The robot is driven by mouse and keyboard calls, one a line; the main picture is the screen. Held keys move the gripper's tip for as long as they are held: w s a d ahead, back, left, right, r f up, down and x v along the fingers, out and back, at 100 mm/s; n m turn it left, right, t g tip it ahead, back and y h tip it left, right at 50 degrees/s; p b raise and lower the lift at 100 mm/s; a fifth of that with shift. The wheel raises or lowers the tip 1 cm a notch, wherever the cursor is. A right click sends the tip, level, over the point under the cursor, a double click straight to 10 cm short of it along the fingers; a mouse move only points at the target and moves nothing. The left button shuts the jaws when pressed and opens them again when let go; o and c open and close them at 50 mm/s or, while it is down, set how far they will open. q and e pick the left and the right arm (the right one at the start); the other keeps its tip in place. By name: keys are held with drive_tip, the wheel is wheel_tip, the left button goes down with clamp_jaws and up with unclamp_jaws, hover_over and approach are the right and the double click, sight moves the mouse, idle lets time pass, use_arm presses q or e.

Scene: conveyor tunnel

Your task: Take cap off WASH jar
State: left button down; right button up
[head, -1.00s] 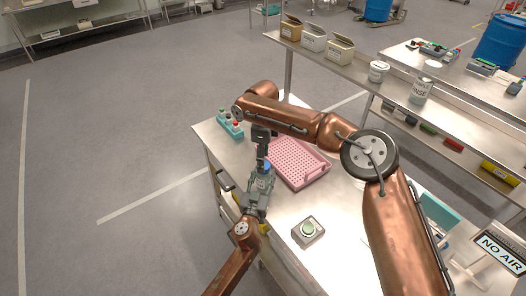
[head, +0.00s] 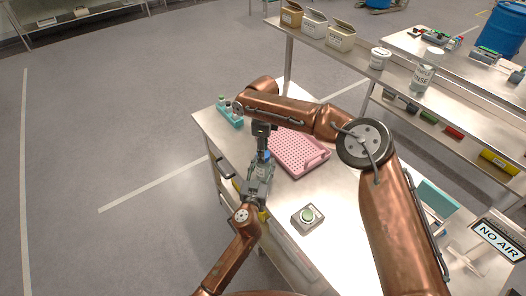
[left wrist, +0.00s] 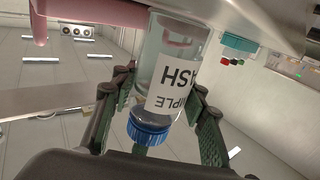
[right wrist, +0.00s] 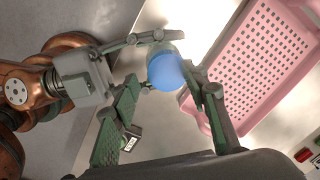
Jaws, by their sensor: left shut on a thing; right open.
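The WASH jar (left wrist: 172,75) is clear with a white label, and its lettering is upside down in the left wrist view. Its blue cap (left wrist: 148,130) is on it. My left gripper (left wrist: 155,98) is shut on the jar, with a finger on each side. In the head view my left gripper (head: 261,172) is at the table's left edge, and my right gripper (head: 263,142) is just above it. In the right wrist view the blue cap (right wrist: 165,72) lies between and beyond the fingers of my open right gripper (right wrist: 165,100). Contact with the cap cannot be told.
A pink perforated tray (head: 303,150) lies beside the grippers on the steel table (head: 345,200). A teal button holder (head: 230,117) is at the far left corner, partly behind my right arm. A green-button box (head: 307,216) stands nearer. A RINSE jar (head: 422,78) is on the shelf.

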drive_tip(key=shift+s+f, duration=0.5)
drive_tip(key=shift+f, duration=0.05)
clamp_jaws()
drive_tip(key=shift+a, duration=0.1)
drive_tip(key=shift+s+a+f+n, duration=0.2)
drive_tip(key=shift+a+n, duration=0.1)
drive_tip(key=shift+n, duration=0.7)
drive_tip(key=shift+w+r+n, duration=0.1)
drive_tip(key=shift+r+n, duration=0.05)
drive_tip(key=shift+n, duration=0.55)
drive_tip(key=shift+w+d+r+n, duration=0.1)
drive_tip(key=shift+w+r+n, duration=0.05)
drive_tip(key=shift+n, duration=0.25)
drive_tip(key=shift+d, duration=0.1)
drive_tip(key=shift+w+d, duration=0.2)
drive_tip(key=shift+w, duration=0.05)
drive_tip(key=c, duration=0.7)
unclamp_jaws()
